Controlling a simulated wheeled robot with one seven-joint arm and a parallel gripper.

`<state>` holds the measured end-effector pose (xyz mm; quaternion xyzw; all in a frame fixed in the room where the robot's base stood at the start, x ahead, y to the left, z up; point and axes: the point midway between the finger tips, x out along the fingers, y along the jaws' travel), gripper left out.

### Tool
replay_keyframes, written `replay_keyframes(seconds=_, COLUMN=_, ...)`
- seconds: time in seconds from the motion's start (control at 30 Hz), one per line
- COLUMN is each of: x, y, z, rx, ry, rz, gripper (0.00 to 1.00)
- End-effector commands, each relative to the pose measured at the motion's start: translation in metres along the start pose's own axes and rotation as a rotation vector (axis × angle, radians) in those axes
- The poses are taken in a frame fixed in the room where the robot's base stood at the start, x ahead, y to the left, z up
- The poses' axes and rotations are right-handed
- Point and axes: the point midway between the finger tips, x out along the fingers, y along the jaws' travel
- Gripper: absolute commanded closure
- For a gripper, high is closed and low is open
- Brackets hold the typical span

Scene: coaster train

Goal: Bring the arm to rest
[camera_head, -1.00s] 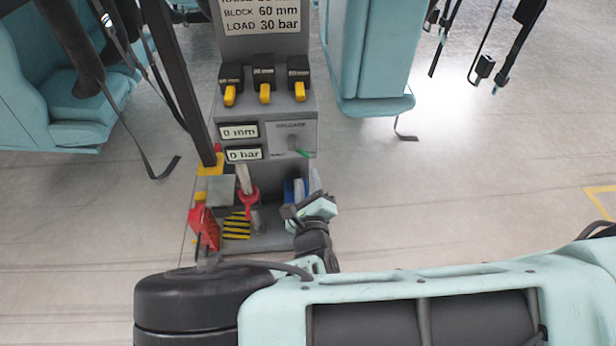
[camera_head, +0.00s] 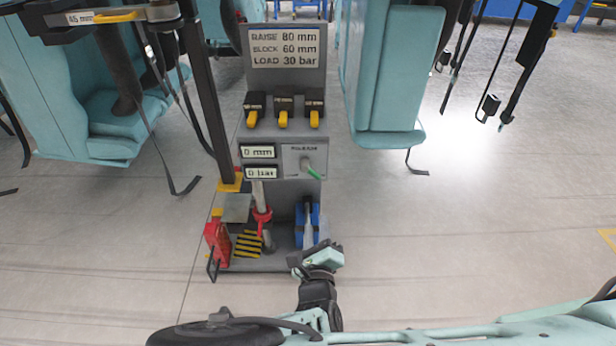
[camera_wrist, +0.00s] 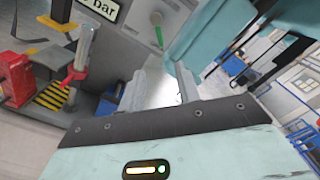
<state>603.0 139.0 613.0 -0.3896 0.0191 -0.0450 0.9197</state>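My gripper (camera_head: 318,257) hangs low in front of the grey control stand (camera_head: 333,160) in the head view, just below and right of its base shelf. In the wrist view my gripper (camera_wrist: 160,85) shows two fingers apart with nothing between them. It touches nothing that I can see. My forearm runs down from it to the bottom edge of the head view.
The stand carries three yellow-tipped levers (camera_head: 283,118), 0 mm and 0 bar displays (camera_head: 258,152), a green-tipped handle (camera_head: 312,172), a red jack (camera_head: 217,243) and a blue piece (camera_head: 315,222). Teal seats (camera_head: 390,80) hang either side. Floor at right (camera_head: 480,220) is clear.

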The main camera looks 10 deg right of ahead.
Motion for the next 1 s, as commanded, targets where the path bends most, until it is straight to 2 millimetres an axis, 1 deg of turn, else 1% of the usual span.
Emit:
replay_keyframes(seconds=0.13, x=0.0, y=-0.001, z=0.0, rx=0.004, ry=0.004, rz=-0.003, gripper=0.66)
replay_keyframes(seconds=0.23, x=0.001, y=-0.013, z=-0.003, rx=0.056, ry=0.064, rz=-0.04, gripper=0.66)
replay_keyframes(seconds=0.27, x=0.0, y=-0.019, z=-0.004, rx=0.085, ry=0.096, rz=-0.061, gripper=0.66)
replay_keyframes(seconds=0.37, x=-0.003, y=-0.047, z=-0.013, rx=0.221, ry=0.251, rz=-0.162, gripper=0.66)
replay_keyframes(seconds=0.4, x=-0.007, y=-0.06, z=-0.017, rx=0.292, ry=0.326, rz=-0.212, gripper=0.66)
replay_keyframes(seconds=0.47, x=-0.016, y=-0.079, z=-0.023, rx=0.4, ry=0.444, rz=-0.294, gripper=0.66)
replay_keyframes(seconds=0.5, x=-0.023, y=-0.091, z=-0.026, rx=0.473, ry=0.521, rz=-0.347, gripper=0.66)
replay_keyframes(seconds=0.6, x=-0.043, y=-0.116, z=-0.03, rx=0.652, ry=0.702, rz=-0.48, gripper=0.66)
replay_keyframes(seconds=0.77, x=-0.081, y=-0.148, z=-0.023, rx=0.934, ry=0.965, rz=-0.69, gripper=0.66)
replay_keyframes(seconds=0.87, x=-0.104, y=-0.165, z=-0.01, rx=1.111, ry=1.11, rz=-0.818, gripper=0.66)
replay_keyframes(seconds=1.0, x=-0.133, y=-0.187, z=0.014, rx=1.359, ry=1.289, rz=-0.993, gripper=0.66)
